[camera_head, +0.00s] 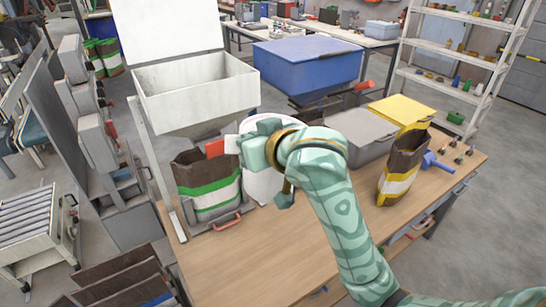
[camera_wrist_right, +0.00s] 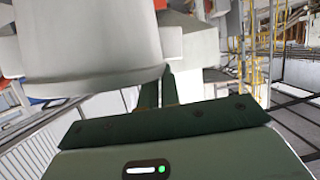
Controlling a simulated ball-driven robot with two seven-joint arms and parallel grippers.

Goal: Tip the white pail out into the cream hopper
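The cream hopper (camera_head: 200,88) is an open box with a raised lid panel, at the upper left of the head view. The white pail (camera_head: 263,184) is just right of and below the hopper, partly hidden behind my right gripper. It looks roughly upright; its contents do not show. In the right wrist view the pail (camera_wrist_right: 90,45) fills the upper left, with a small pale tab at its side. My right gripper (camera_head: 232,145) is at the pail's side; its dark fingers (camera_wrist_right: 160,88) are close together at this tab, tips hidden. My left gripper is out of view.
A dark bag with a green band (camera_head: 208,188) stands under the hopper. A grey bin (camera_head: 362,138), a yellow bin (camera_head: 402,112) and a dark bag with a yellow band (camera_head: 402,170) stand on the right of the wooden bench (camera_head: 250,262). A blue tub (camera_head: 308,62) is behind. The bench front is clear.

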